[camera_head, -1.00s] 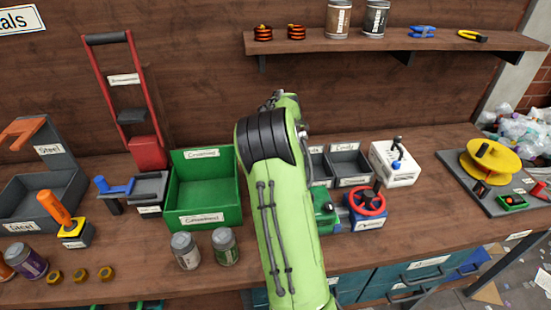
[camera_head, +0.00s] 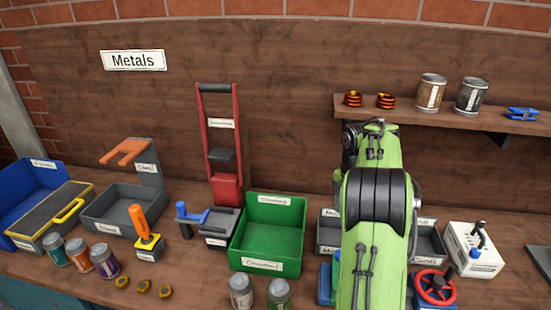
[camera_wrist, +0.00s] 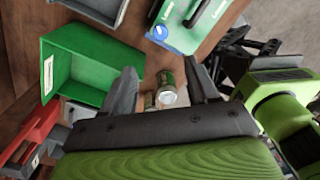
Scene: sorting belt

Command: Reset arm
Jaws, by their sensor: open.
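My gripper (camera_wrist: 163,88) is open and empty in the wrist view, its two dark fingers spread apart. Cans on the bench, one with a green label (camera_wrist: 166,80), show between the fingers, farther off and not held. My green arm stands raised at the right of the head view, and the gripper itself is hidden there. The open green bin (camera_head: 265,266) is left of my arm, and it also shows at the left of the wrist view (camera_wrist: 75,72).
A grey can (camera_head: 241,292) and a green-labelled can (camera_head: 279,294) stand before the green bin. A red crusher-like lever frame (camera_head: 227,188), grey bins and a blue bin (camera_head: 28,190) stand left. A red wheel (camera_head: 435,287) is right.

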